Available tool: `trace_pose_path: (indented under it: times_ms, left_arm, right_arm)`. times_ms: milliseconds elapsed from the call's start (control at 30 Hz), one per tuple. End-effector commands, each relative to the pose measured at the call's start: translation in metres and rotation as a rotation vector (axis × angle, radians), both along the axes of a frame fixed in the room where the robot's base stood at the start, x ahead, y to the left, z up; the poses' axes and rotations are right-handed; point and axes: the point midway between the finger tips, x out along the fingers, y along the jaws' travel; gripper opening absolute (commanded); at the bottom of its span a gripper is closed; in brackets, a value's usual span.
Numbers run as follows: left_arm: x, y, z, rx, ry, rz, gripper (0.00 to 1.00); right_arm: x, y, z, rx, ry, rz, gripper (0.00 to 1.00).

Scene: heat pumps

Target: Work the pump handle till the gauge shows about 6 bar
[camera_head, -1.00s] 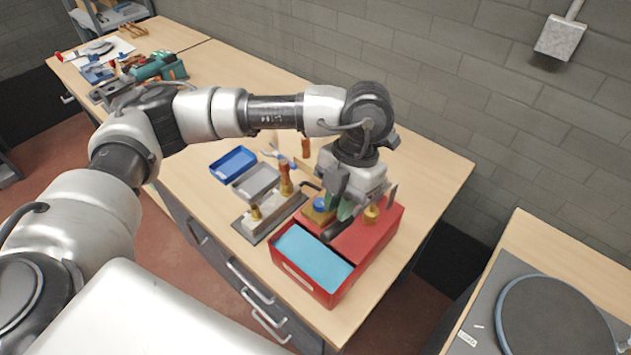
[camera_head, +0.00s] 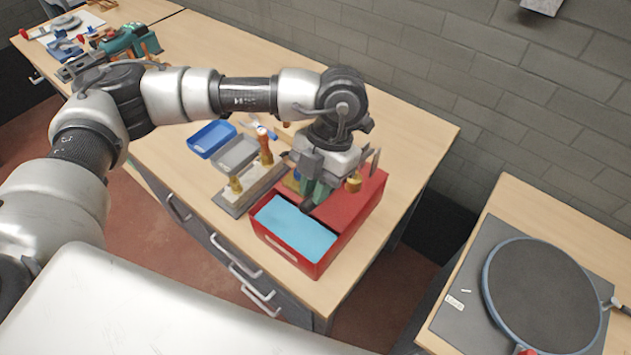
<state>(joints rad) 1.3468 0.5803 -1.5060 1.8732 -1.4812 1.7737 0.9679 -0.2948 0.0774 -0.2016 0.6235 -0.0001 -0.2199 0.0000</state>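The red test pump (camera_head: 352,217) stands near the front right corner of the bench, with light blue liquid (camera_head: 294,228) in its open tank. A brass fitting (camera_head: 354,184) shows on its far side. My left gripper (camera_head: 309,197) points down over the middle of the pump, at the edge of the tank. Something green shows between its dark fingers; I cannot tell whether it is the handle's grip or whether the fingers are closed on it. The gripper and wrist hide the handle, and I cannot make out a gauge face. My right gripper is not in view.
A manifold block with copper and brass fittings (camera_head: 236,199) stands just left of the pump. Behind it lie a blue tray (camera_head: 212,139) and a grey tray (camera_head: 236,153). A second bench with a round plate (camera_head: 542,295) stands at right, across a gap.

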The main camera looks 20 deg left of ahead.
Motion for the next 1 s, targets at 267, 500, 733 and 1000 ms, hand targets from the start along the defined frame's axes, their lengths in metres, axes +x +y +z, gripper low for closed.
trace_pose_path:
  times_ms: [267,500,733,1000]
  left_arm:
    - [0.0,0.0,-0.013,0.0,0.001,0.0,0.16]
    - [0.0,0.0,-0.027,0.001,0.001,0.001,0.16]
    - [0.0,0.0,-0.041,0.001,0.001,0.001,0.16]
    - [0.0,0.0,-0.058,0.0,0.0,0.001,0.16]
  right_arm:
    - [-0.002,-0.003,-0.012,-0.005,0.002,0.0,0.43]
    - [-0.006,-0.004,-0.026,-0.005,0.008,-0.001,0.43]
    - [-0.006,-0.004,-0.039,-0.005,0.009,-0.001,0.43]
    - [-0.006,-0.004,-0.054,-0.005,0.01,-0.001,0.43]
